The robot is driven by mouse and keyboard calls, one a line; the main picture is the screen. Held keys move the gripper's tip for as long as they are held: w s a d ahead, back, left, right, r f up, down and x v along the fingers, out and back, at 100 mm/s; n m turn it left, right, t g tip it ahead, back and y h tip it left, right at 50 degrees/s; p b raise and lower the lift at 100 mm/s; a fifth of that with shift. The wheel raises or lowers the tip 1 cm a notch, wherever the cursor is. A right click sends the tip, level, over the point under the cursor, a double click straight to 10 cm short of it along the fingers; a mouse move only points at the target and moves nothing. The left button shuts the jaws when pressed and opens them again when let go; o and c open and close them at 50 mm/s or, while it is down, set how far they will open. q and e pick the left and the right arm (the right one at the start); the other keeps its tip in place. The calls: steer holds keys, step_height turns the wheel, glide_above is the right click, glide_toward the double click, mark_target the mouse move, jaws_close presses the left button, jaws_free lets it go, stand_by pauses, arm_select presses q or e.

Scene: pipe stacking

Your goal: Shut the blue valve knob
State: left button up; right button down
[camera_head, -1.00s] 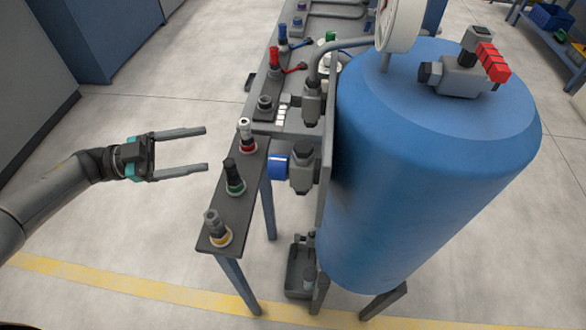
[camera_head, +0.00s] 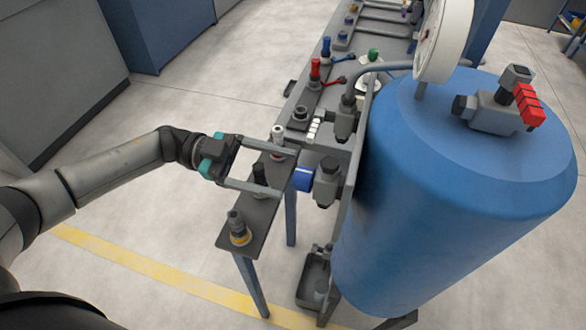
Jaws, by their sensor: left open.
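The blue valve knob (camera_head: 304,179) is a short blue cylinder on the left side of a grey valve body (camera_head: 328,183), beside the blue tank. My left gripper (camera_head: 289,173) is open, its two long fingers pointing right toward the knob. The fingertips are at or very close to the knob's left edge; I cannot tell whether they touch it. My right gripper is not in view.
A big blue tank (camera_head: 455,190) with a gauge (camera_head: 443,38) stands on the right. A narrow dark shelf (camera_head: 248,215) with several upright fittings lies under the fingers. A bench with red (camera_head: 315,69) and blue (camera_head: 327,47) handles runs behind. The floor at left is open.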

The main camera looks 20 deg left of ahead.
mark_target(304, 179)
arm_select(q)
steer(key=d, duration=0.3)
steer(key=shift+d, duration=0.25)
jaws_close()
stand_by(0.5)
